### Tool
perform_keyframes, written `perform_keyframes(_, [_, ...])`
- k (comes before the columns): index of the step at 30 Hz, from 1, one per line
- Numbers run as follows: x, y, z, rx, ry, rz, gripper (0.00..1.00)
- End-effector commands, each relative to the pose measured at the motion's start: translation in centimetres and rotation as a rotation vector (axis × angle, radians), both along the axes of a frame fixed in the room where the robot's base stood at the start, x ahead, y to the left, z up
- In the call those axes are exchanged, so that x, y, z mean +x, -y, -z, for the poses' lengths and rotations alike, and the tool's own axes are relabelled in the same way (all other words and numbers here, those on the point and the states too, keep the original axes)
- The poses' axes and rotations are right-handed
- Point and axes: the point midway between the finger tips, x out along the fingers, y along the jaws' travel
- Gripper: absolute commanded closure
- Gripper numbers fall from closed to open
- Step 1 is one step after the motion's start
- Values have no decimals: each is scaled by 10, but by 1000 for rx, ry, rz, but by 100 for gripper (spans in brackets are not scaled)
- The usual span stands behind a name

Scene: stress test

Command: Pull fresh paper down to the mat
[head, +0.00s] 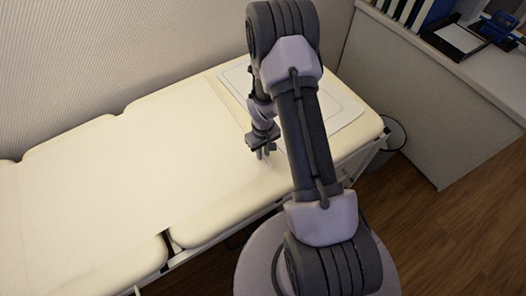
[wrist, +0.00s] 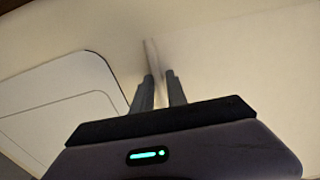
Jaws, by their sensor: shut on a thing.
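Pale paper (head: 120,170) lies flat along the padded couch (head: 225,225), running from the left to close by my gripper. My gripper (head: 264,154) is low at the couch surface, at the paper's right end. In the wrist view, my gripper (wrist: 158,88) is shut on a thin upright fold of the paper (wrist: 151,52). The mat (head: 345,106), a pale sheet with a thin outline and rounded corners, lies flat at the couch's right end. My arm hides its middle. It also shows in the wrist view (wrist: 60,98), left of the fingers and apart from the pinched fold.
A waste bin (head: 391,133) stands on the floor beyond the couch's right end. A counter (head: 440,90) at the right holds binders and a dark tray (head: 457,38). A ribbed wall (head: 90,50) runs behind the couch. The couch top between gripper and mat looks clear.

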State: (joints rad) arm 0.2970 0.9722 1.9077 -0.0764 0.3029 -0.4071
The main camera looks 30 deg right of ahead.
Motion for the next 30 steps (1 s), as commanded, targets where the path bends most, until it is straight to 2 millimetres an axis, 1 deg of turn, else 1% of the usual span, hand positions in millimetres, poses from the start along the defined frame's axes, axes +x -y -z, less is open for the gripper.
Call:
perform_keyframes(11, [1, 2, 0, 0, 1, 1, 100])
perform_keyframes(16, [2, 30, 0, -1, 3, 4, 100])
perform_keyframes(19, [3, 43, 0, -1, 3, 2, 100])
perform_keyframes(22, [3, 48, -1, -1, 2, 0, 100])
perform_keyframes(29, [3, 48, -1, -1, 2, -1, 100])
perform_keyframes(30, [3, 48, -1, -1, 2, -1, 78])
